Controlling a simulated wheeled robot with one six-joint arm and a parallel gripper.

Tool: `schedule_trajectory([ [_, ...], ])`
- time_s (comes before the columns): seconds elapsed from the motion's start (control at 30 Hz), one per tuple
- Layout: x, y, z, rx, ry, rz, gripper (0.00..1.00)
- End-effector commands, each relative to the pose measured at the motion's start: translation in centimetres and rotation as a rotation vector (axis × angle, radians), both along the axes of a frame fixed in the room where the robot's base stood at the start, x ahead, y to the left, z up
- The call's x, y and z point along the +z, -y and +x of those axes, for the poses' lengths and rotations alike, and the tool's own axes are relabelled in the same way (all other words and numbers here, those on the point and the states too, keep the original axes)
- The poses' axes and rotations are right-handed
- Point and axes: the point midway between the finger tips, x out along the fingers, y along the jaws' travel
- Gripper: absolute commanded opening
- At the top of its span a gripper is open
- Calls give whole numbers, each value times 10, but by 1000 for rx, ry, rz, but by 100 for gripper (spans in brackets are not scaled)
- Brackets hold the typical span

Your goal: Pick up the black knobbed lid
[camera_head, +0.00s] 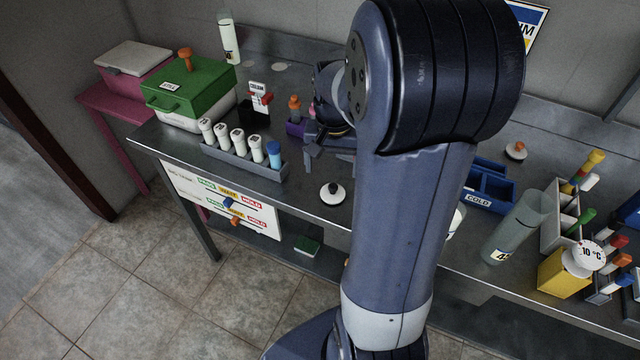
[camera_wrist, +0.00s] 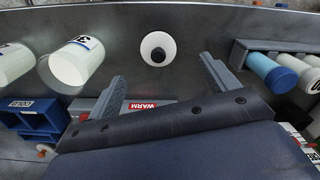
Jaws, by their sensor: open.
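The black knobbed lid (camera_head: 332,194) is a small white disc with a round black knob. It lies on the grey metal bench near its front edge, to the right of the rack of capped tubes. In the wrist view the lid (camera_wrist: 152,54) shows at top centre, just beyond the gap between my fingertips. My gripper (camera_head: 330,160) is open and empty, behind the lid in the head view and apart from it. Its two fingers also show in the wrist view (camera_wrist: 163,72). My arm hides part of the gripper in the head view.
A tube rack (camera_head: 240,163) with white and blue caps stands left of the lid. A green box (camera_head: 190,88) is behind it. An orange-knobbed lid (camera_head: 516,151), a blue COLD bin (camera_head: 490,187) and a clear cylinder (camera_head: 515,228) are at right. Bench around the lid is clear.

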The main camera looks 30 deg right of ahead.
Motion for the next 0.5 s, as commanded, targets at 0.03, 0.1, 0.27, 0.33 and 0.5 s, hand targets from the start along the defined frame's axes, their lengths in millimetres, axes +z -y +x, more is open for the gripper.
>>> schedule_trajectory([
  [0.03,-10,0,-1,0,-4,1,82],
  [0.1,-20,0,-1,0,-4,1,82],
  [0.27,-32,0,0,0,-1,1,82],
  [0.33,-37,1,0,0,-2,0,82],
  [0.5,-59,4,1,-1,-5,1,82],
])
